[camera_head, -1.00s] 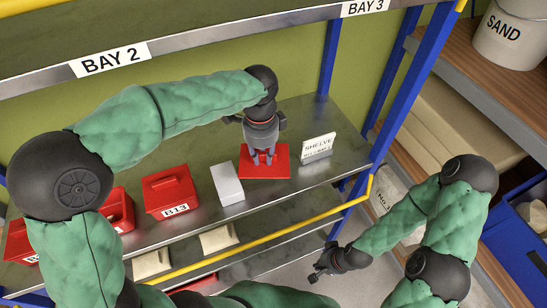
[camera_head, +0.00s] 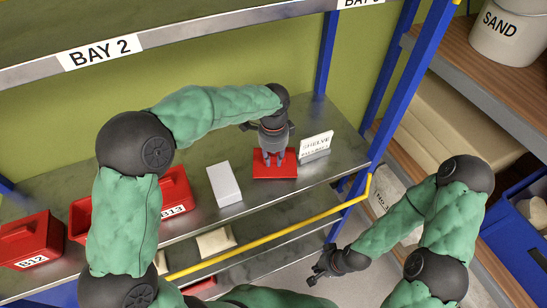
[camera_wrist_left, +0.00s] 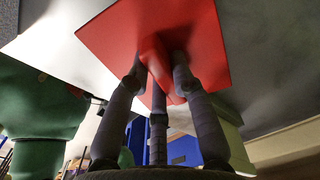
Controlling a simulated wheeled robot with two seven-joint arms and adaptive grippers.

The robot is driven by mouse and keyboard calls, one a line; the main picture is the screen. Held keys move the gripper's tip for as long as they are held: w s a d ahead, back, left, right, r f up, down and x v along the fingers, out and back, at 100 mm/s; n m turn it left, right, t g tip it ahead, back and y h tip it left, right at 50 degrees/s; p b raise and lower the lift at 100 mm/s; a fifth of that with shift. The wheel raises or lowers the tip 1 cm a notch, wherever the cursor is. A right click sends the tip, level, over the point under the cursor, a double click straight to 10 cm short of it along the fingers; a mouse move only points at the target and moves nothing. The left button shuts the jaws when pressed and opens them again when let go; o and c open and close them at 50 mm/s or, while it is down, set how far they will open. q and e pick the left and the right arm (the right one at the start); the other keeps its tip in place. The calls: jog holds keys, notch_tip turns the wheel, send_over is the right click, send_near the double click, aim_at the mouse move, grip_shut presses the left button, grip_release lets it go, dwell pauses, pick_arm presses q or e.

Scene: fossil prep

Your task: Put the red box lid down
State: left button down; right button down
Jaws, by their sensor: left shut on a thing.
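The red box lid (camera_head: 265,171) is a flat red plate with a raised handle. It is level over the steel shelf, left of the white "SHELVE" sign. My left gripper (camera_head: 275,158) points down from above and is shut on the lid's handle. In the left wrist view, the lid's red handle (camera_wrist_left: 156,62) sits between the fingers (camera_wrist_left: 160,85), and the plate lies against the grey shelf surface. I cannot tell whether it touches the shelf. My right gripper (camera_head: 316,275) hangs low, away from the shelf, empty; its finger opening is too small to tell.
A white box (camera_head: 225,184) stands left of the lid. The "SHELVE" sign (camera_head: 316,146) is close at its right. Red boxes, including B13 (camera_head: 175,188) and B12 (camera_head: 32,240), line the shelf's left. A yellow rail (camera_head: 270,238) runs along the front.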

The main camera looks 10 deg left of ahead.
aim_at(273, 157)
pick_arm(q)
jog(key=shift+f, duration=0.1)
jog(key=c, duration=1.1)
grip_release()
notch_tip(273, 157, up, 12)
jog(key=shift+r+p, duration=0.2)
jog(key=shift+p, duration=0.85)
